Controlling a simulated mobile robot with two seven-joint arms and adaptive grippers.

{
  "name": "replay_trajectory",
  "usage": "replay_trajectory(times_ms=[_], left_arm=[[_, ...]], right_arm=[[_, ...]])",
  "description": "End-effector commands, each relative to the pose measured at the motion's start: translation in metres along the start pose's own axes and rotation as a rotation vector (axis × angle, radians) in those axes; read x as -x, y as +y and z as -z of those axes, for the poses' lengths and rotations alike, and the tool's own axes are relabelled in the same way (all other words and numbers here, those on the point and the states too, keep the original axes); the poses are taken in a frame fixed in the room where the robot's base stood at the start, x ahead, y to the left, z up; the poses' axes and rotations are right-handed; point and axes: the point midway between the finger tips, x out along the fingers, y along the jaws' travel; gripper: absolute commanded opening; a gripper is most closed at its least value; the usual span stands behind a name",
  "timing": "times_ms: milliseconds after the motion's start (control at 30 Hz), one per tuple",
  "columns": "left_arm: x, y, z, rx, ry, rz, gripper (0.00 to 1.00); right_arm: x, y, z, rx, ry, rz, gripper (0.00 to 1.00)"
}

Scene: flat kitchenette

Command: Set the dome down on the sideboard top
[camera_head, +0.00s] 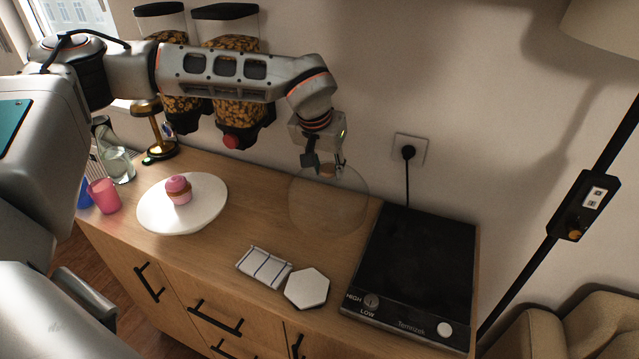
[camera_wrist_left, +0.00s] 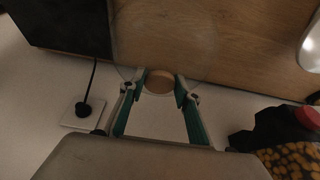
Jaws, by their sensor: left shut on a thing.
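The clear glass dome (camera_head: 328,205) is upright over the back of the wooden sideboard top (camera_head: 250,228), left of the hotplate. My left gripper (camera_head: 327,168) is above the dome and shut on its round wooden knob. In the left wrist view the knob (camera_wrist_left: 159,82) sits between the fingertips of the left gripper (camera_wrist_left: 158,88), and the dome's faint outline (camera_wrist_left: 165,35) spreads over the wood. I cannot tell whether the dome's rim touches the top or hangs just above it. My right gripper is not in view.
The black hotplate (camera_head: 415,260) is close on the right. A folded cloth (camera_head: 264,267) and hexagonal tile (camera_head: 306,288) lie in front. Cereal dispensers (camera_head: 238,85) hang behind. Bare wood lies between plate and dome.

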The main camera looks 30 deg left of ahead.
Motion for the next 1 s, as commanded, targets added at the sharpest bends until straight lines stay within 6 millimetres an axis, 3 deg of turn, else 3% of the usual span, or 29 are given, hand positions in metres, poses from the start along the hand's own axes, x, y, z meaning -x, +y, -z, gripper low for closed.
replay_trajectory(times_ms=[400,767,800,833,1000], left_arm=[[-0.037,0.0,-0.015,0.0,0.002,0.0,0.0],[-0.041,0.0,-0.016,0.0,0.002,-0.001,0.0],[-0.041,0.0,-0.017,0.0,0.001,0.0,0.4],[-0.041,0.0,-0.017,0.0,0.001,0.0,0.48],[-0.041,0.0,-0.017,0.0,0.001,0.0,0.49]], right_arm=[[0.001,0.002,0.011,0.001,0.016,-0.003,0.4],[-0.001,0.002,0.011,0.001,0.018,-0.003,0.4],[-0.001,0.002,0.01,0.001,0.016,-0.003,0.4],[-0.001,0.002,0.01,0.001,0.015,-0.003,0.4],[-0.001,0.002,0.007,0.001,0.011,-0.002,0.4]])
